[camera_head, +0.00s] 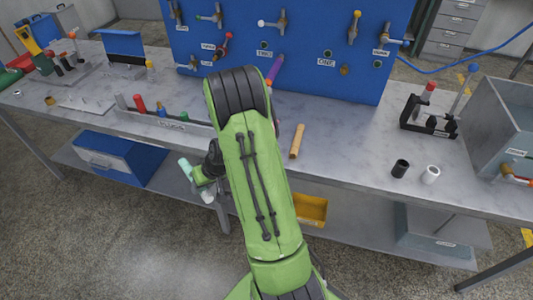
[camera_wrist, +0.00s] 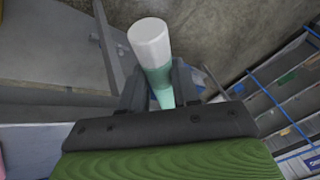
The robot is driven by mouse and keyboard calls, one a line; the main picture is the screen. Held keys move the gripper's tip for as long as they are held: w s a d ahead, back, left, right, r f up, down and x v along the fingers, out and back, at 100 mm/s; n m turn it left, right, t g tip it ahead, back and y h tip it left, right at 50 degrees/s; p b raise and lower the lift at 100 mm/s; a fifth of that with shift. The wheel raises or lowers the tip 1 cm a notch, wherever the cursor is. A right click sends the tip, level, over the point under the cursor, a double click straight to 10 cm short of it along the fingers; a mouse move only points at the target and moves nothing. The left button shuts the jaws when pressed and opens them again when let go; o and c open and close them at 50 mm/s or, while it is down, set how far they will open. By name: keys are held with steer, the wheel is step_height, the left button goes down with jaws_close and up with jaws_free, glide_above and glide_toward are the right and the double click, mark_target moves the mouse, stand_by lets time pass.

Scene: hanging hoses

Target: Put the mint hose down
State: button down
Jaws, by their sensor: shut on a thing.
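The mint hose (camera_wrist: 158,62) is a short tube with a white end and a mint-green body in the wrist view. My gripper (camera_wrist: 160,80) is shut on it, with one dark finger on each side. In the head view the mint hose (camera_head: 184,167) shows as a small pale green piece left of my green arm. My gripper (camera_head: 198,182) holds it in front of the bench's front edge. My arm hides part of the bench.
A grey bench (camera_head: 340,140) carries a blue pegboard (camera_head: 300,75) with several valves and labels. A wooden piece (camera_head: 297,141), a black cup (camera_head: 400,168) and a white cup (camera_head: 431,174) are on top. A blue box (camera_head: 115,160) and a yellow bin (camera_head: 311,209) sit below.

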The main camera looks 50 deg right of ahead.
steer(key=s+d+r+m+h+b, duration=0.1)
steer(key=s+d+r+m, duration=0.25)
steer(key=d, duration=0.45)
steer(key=s+d+r+m+h+b, duration=0.2)
steer(key=s+d+r+m, duration=0.15)
steer(key=d, duration=0.35)
steer(key=s+d+r+m+h+b, duration=0.1)
steer(key=s+d+r+m, duration=0.2)
steer(key=d, duration=0.5)
steer(key=shift+n, duration=0.4)
steer(key=f+b, duration=0.1)
steer(key=f, duration=0.2)
steer(key=f+b, duration=0.1)
steer(key=f, duration=0.2)
steer(key=f+b, duration=0.1)
steer(key=f, duration=0.3)
steer(key=shift+s, duration=0.35)
steer(key=shift+a, duration=0.1)
steer(key=shift+f, duration=0.1)
